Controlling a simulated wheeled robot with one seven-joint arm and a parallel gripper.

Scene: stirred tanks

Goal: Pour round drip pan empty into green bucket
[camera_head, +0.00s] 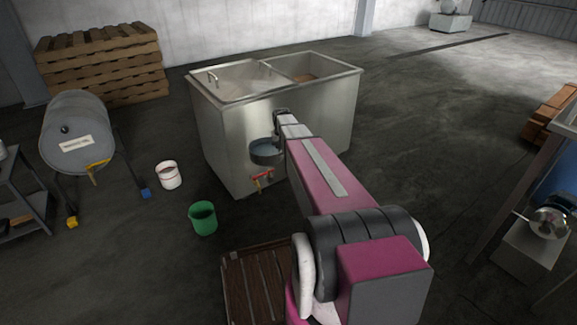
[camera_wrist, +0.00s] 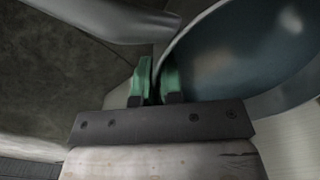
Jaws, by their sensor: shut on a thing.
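The round drip pan (camera_head: 266,152) is a dark, shallow metal dish. It is held in the air in front of the steel tank, above its red-handled tap. In the wrist view the pan (camera_wrist: 240,55) fills the upper right, with a blue-grey, slightly shiny inside; I cannot tell how much liquid is in it. My gripper (camera_wrist: 157,82) is shut on the pan's rim with its green fingertips. In the head view my arm hides most of the gripper. The green bucket (camera_head: 203,218) stands upright on the floor, lower left of the pan and apart from it.
The steel double-basin tank (camera_head: 222,140) stands close behind the pan, with a red tap (camera_head: 262,176) low on its front. A white bucket (camera_head: 168,175), a grey drum (camera_head: 76,135) and stacked pallets (camera_head: 100,62) are to the left. A brown slatted pallet (camera_head: 255,285) lies nearer me.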

